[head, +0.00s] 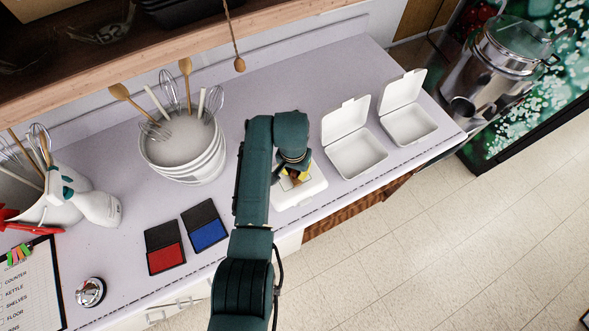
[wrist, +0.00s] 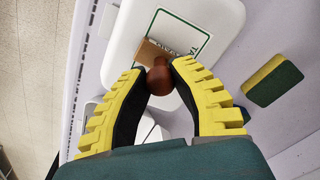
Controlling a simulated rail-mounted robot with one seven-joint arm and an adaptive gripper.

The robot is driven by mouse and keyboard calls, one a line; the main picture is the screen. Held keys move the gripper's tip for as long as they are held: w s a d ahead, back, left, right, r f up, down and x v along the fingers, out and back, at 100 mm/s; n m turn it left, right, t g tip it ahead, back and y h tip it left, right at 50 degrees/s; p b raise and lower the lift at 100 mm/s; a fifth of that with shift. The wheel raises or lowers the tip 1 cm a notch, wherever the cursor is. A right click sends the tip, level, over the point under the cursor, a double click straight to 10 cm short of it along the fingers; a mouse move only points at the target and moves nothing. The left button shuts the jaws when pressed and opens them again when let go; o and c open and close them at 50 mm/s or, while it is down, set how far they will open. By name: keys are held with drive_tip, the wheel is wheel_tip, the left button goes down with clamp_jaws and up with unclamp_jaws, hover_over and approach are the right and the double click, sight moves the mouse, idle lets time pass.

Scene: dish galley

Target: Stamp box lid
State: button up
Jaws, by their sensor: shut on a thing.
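My gripper (wrist: 160,66) has yellow ridged fingers and is shut on the round brown knob of a stamp (wrist: 159,76). The stamp's tan block is over the lid of a closed white box (wrist: 122,48), and I cannot tell whether it touches the lid. A green rectangular outline (wrist: 152,17) shows on the lid, and the block overlaps its lower left part. In the head view my arm partly hides the closed box (head: 300,194). A red ink pad (head: 166,259) and a blue ink pad (head: 209,234) lie open left of my arm.
Two open white boxes (head: 357,155) (head: 410,124) stand right of the closed one. A green and yellow sponge (wrist: 274,80) lies near the box. A white bucket of utensils (head: 186,160), a bell (head: 90,292) and a clipboard (head: 30,290) are at left. A spoon (head: 239,64) hangs above the counter.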

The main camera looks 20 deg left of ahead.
drive_tip(key=shift+s+f, duration=0.1)
drive_tip(key=shift+f, duration=0.05)
wheel_tip(320, 180, up, 7)
drive_tip(key=p, duration=0.6)
drive_tip(key=shift+r+p, duration=0.2)
drive_tip(key=shift+p, duration=0.2)
clamp_jaws()
drive_tip(key=shift+f, duration=0.1)
